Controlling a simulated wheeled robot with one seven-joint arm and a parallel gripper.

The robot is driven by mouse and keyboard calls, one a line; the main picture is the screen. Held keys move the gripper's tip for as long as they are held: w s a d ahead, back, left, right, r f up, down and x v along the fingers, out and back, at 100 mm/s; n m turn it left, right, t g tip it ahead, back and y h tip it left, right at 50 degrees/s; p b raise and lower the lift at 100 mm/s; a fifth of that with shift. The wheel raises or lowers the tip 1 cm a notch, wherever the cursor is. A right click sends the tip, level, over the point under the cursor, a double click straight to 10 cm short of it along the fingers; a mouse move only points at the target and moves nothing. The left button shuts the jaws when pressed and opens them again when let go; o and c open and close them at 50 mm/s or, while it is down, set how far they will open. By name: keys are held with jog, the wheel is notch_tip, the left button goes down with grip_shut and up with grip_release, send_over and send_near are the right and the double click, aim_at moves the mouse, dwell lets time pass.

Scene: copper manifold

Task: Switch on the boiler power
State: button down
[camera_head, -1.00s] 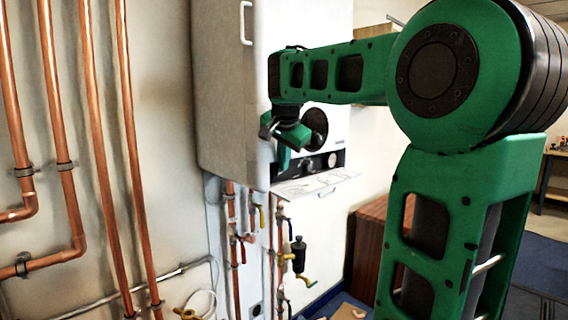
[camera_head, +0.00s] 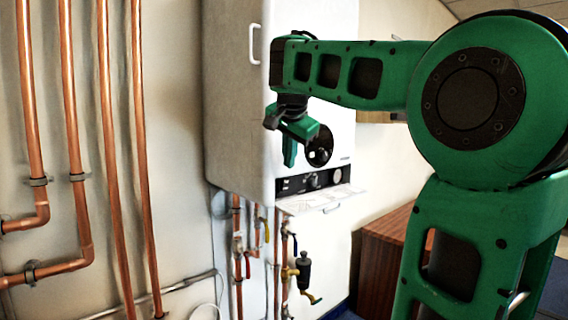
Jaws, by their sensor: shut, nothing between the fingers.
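The white boiler (camera_head: 232,110) hangs on the wall in the middle of the head view. Its black control panel (camera_head: 298,184) runs along the lower front, with a round knob (camera_head: 314,181) near its middle and a second round control (camera_head: 337,175) to the right. A dark round disc (camera_head: 320,147) sits above the panel. I cannot tell a power switch from the other panel details. My green gripper (camera_head: 289,158) points down in front of the boiler's front, above the panel's left part. Its fingers are shut and empty, and they appear apart from the panel.
A light flap (camera_head: 322,198) juts out below the panel. Copper pipes with valves and a black fitting (camera_head: 304,270) hang under the boiler. Tall copper pipes (camera_head: 107,150) line the wall at left. A brown wooden cabinet (camera_head: 385,250) stands at right, partly behind my arm.

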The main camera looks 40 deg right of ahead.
aim_at(285, 184)
jog(key=s, duration=0.5)
jog(key=shift+s, duration=0.2)
jog(key=shift+d, duration=0.1)
jog(key=x, duration=1)
jog(key=shift+w+f, duration=0.1)
jog(key=shift+w, duration=0.15)
jog(key=shift+w+r, duration=0.2)
jog(key=shift+w, duration=0.4)
jog(key=shift+w+r, duration=0.2)
jog(key=shift+w, duration=0.35)
jog(key=shift+w+r, duration=0.15)
jog(key=shift+w, duration=0.6)
